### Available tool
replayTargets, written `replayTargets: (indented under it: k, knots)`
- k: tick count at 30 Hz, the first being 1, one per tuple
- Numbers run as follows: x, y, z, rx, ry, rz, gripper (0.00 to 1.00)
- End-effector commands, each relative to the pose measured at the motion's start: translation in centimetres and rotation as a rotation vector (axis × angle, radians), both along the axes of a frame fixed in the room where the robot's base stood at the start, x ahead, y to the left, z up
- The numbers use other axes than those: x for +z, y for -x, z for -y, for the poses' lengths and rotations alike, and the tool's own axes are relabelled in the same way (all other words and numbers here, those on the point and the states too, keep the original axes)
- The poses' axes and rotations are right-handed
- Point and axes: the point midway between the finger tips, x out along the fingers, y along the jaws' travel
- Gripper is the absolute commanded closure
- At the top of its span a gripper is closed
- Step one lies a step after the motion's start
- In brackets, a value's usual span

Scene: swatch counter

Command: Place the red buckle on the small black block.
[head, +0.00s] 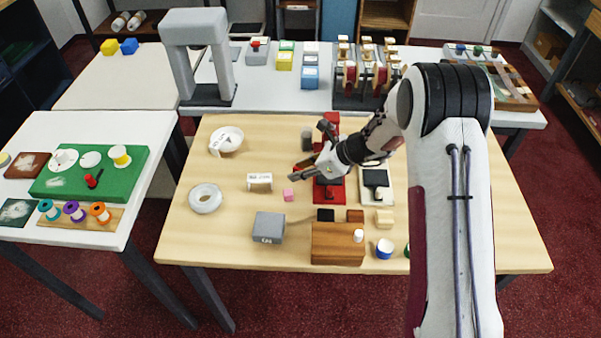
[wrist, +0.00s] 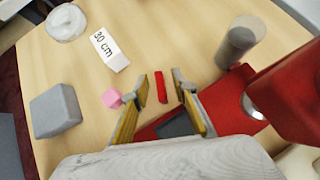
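The red buckle shows in the wrist view as a small narrow red piece (wrist: 161,86) lying on the wooden table. My gripper (wrist: 162,88) is open, with its fingertips on either side of the buckle and a gap on each side. In the head view my gripper (head: 308,160) is over the middle of the table, and I cannot make out the buckle there. The small black block (head: 325,214) lies near the front, in front of the red stand and behind the wooden box. I cannot make it out in the wrist view.
A red stand (head: 331,191) is close beside my gripper, with a grey cylinder (wrist: 236,42) near it. A pink cube (head: 289,194), a white "30 cm" block (head: 259,181) and a grey block (head: 268,227) lie nearby. A wooden box (head: 337,245) stands in front of the black block.

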Motion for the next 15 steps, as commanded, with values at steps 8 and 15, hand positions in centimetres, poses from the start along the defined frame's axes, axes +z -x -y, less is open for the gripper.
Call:
replayTargets:
  k: [8,15]
  knots:
    - [0.01,0.01,0.02,0.000,0.000,0.000,0.73]
    - [0.01,0.01,0.03,0.000,0.000,0.000,0.96]
